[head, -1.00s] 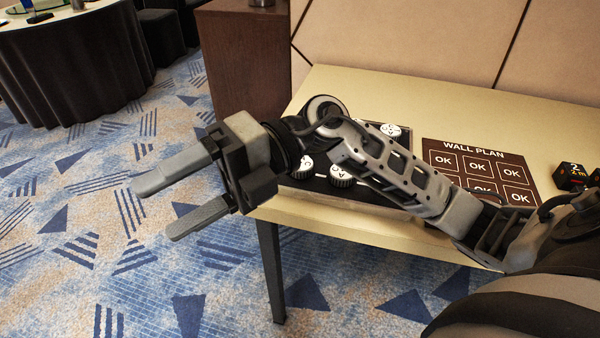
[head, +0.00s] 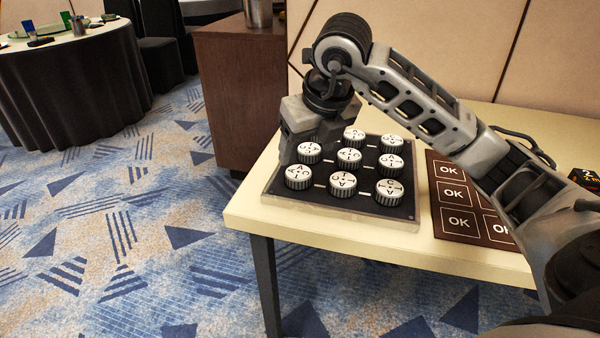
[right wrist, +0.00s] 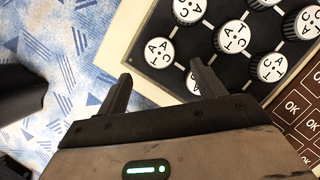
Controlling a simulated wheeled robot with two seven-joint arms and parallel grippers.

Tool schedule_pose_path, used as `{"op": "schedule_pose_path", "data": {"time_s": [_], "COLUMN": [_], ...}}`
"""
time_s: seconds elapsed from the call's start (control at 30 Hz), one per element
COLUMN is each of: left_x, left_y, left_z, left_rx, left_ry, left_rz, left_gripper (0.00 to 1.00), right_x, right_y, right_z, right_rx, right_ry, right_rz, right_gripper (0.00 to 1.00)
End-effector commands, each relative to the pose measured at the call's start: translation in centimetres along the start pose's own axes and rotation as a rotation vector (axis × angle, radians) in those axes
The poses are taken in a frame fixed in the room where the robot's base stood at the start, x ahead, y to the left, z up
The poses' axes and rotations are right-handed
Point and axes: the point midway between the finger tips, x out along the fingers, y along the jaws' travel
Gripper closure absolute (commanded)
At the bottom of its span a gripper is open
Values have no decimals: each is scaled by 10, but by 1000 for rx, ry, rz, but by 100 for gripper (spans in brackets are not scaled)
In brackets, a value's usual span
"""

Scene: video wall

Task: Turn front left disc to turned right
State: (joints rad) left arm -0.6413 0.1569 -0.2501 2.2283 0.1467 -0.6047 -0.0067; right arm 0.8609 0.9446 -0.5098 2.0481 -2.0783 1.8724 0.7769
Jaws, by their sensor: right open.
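The board (head: 406,219) is dark with a pale rim and carries three rows of white-topped, ribbed discs with black marks. The front left disc (head: 298,178) stands at its near left corner; it also shows in the right wrist view (right wrist: 158,51), just ahead of the space between the fingers. My right gripper (head: 289,153) reaches down over the board's left side, close above or beside that disc. Its fingers are partly hidden in the head view. In the right wrist view the gripper (right wrist: 164,84) is open, with nothing between the fingers. My left gripper is out of view.
The board lies on a pale table (head: 330,233) near its left end. A dark plaque with OK squares (head: 462,203) lies to its right. A brown cabinet (head: 235,95) stands behind on the left. Carpet is open at the left.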

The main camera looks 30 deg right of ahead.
Motion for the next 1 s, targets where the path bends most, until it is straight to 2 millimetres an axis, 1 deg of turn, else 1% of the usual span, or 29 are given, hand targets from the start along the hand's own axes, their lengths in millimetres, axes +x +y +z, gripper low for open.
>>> {"op": "schedule_pose_path", "data": {"time_s": [0.03, 0.1, 0.2, 0.3, 0.4, 0.5, 0.77, 0.8, 0.87, 0.9, 0.93, 0.97, 1.0], "left_x": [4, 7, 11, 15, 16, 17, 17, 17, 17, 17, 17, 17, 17], "left_y": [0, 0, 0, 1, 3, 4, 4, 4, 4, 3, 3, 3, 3], "left_z": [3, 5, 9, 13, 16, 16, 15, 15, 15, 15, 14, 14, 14], "left_rx": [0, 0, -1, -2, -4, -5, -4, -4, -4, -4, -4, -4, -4], "left_ry": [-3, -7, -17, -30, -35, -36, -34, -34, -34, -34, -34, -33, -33], "left_rz": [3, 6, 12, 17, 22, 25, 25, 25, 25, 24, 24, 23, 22], "left_gripper": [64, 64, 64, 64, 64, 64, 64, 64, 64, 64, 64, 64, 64], "right_x": [15, 29, 47, 60, 68, 73, 74, 74, 74, 74, 74, 74, 74], "right_y": [0, 1, 1, 1, 1, 1, 1, 1, 1, 1, 1, 1, 1], "right_z": [-2, -2, -2, -1, 0, 0, 0, 0, 0, 0, 0, 0, 0], "right_rx": [0, 0, -1, 0, -1, -2, -2, -2, -2, -2, -2, -2, -2], "right_ry": [6, 6, 5, 4, 2, 1, 1, 1, 1, 1, 1, 1, 1], "right_rz": [1, 1, 2, 2, 2, 2, 2, 2, 2, 2, 2, 2, 2], "right_gripper": [31, 31, 31, 31, 31, 31, 31, 34, 51, 62, 70, 77, 76]}}
